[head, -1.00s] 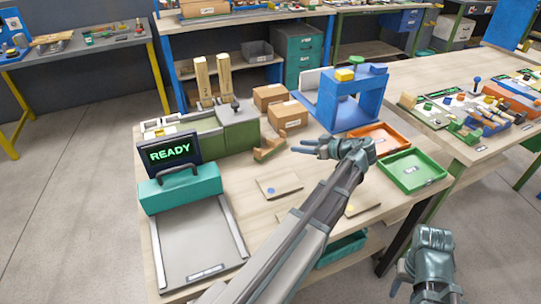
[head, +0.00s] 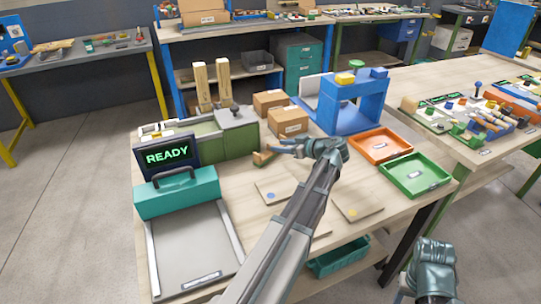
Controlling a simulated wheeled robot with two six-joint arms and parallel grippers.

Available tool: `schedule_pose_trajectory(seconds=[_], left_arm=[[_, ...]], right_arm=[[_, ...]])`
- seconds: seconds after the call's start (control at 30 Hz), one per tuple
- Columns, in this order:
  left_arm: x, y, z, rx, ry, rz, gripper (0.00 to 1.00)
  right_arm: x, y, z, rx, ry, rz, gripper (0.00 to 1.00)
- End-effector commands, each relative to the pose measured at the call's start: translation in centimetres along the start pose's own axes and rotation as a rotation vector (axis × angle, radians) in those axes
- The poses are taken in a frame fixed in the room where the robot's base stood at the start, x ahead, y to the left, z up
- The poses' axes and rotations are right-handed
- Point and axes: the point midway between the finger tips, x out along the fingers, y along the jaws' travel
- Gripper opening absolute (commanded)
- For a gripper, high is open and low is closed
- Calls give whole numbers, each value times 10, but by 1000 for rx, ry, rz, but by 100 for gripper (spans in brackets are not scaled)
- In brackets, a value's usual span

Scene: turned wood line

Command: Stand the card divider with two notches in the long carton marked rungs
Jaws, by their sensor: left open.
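My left gripper (head: 287,148) is open over the middle of the workbench, its fingers pointing left. Its fingertips are at or just beside a small brown piece (head: 262,158); I cannot tell whether they touch it or whether this is the notched divider. Two brown cartons stand behind it, one farther back (head: 269,101) and one nearer (head: 288,121) with a white label too small to read. No long carton marked rungs can be made out. My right gripper (head: 435,268) hangs at the lower right, off the bench; its fingers are not clear.
A blue press-like frame (head: 343,117) stands behind my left gripper. An orange tray (head: 381,144) and a green tray (head: 414,175) lie right. Flat boards with a blue dot (head: 279,190) and a yellow dot (head: 354,208) lie in front. A READY screen (head: 167,155) stands left.

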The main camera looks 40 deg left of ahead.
Motion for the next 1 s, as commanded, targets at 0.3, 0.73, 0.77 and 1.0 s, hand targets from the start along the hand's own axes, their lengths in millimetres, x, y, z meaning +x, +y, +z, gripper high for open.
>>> schedule_pose_trajectory(seconds=[0.3, 0.73, 0.77, 1.0], left_arm=[[26, -6, 4, -1, 0, -2, 48], [52, -6, 1, 1, 0, 1, 48], [51, -6, 1, 1, 0, 1, 42], [51, -6, 1, 0, 0, 1, 0]], right_arm=[[13, -1, -1, 0, 0, 0, 50], [21, -2, -1, 0, 0, 0, 50], [21, -2, -1, 0, 0, 0, 50], [21, -2, -1, 0, 0, 0, 50]])
